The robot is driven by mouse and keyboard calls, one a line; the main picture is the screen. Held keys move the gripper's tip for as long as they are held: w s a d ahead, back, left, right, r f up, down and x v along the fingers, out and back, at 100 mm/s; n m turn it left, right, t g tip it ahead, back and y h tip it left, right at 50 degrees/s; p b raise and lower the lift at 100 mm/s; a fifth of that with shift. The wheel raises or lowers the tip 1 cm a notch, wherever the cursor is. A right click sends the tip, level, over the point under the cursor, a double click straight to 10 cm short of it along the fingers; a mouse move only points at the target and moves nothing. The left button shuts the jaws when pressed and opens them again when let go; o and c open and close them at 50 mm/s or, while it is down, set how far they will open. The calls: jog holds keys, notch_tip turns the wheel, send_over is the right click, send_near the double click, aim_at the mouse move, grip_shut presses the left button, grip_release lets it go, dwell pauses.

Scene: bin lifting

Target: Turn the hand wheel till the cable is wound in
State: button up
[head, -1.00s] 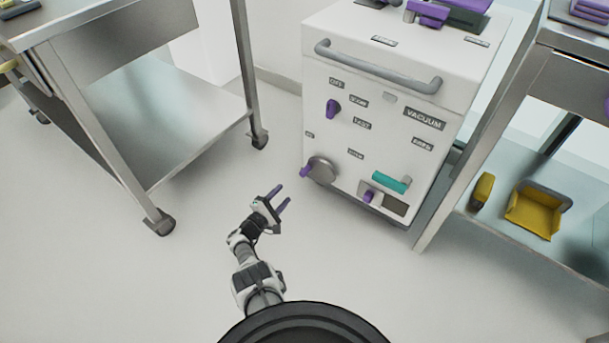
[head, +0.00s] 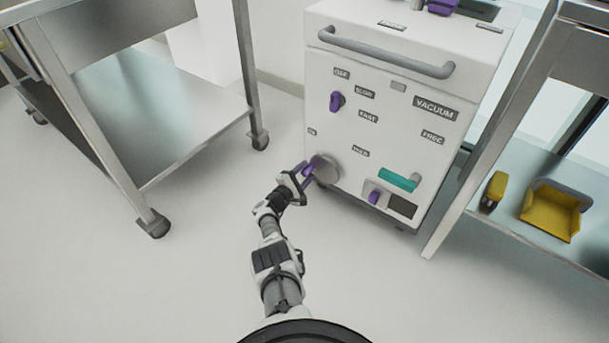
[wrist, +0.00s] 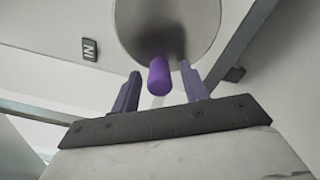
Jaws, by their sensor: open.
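The hand wheel is a grey metal disc (head: 325,171) low on the left of the white machine's front. Its purple crank knob sticks out toward me and shows clearly in the wrist view (wrist: 159,76). The wheel fills the top middle of the wrist view (wrist: 168,25). My gripper (head: 307,173) is at the wheel in the head view. In the wrist view its two purple fingers (wrist: 160,88) are open, one on each side of the knob, with gaps visible on both sides. No cable shows in these frames.
Steel carts stand left (head: 145,205) and right (head: 446,212).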

aim_at(324, 160)
grip_shut()
jog(key=shift+r+m, duration=0.1)
jog(key=shift+m, duration=0.2)
notch_tip(324, 160, up, 2)
jog(key=m+p, duration=0.2)
jog(key=m, duration=0.3)
jog(key=r+m+p, duration=0.1)
jog(key=m, duration=0.1)
jog(key=m+p, duration=0.1)
jog(key=shift+s+d+r+m, duration=0.3)
jog(key=shift+d+r+m, duration=0.05)
jog(key=shift+r+m, duration=0.05)
jog(key=m+p, duration=0.1)
jog(key=m, duration=0.1)
jog(key=s+d+r+m+p, duration=0.1)
jog(key=m, duration=0.1)
jog(key=shift+d+r, duration=0.1)
jog(key=shift+r, duration=0.05)
jog(key=m, duration=0.2)
jog(key=d+m+p, duration=0.1)
jog(key=shift+s+r+m, duration=0.25)
jog(key=shift+s+m, duration=0.1)
jog(key=shift+m, duration=0.05)
jog(key=shift+s+d+m, duration=0.2)
jog(key=shift+d+m, duration=0.05)
jog(key=shift+m, duration=0.4)
jog(key=shift+s+d+m, duration=0.15)
jog(key=shift+d+m, duration=0.1)
jog(key=shift+m, duration=0.4)
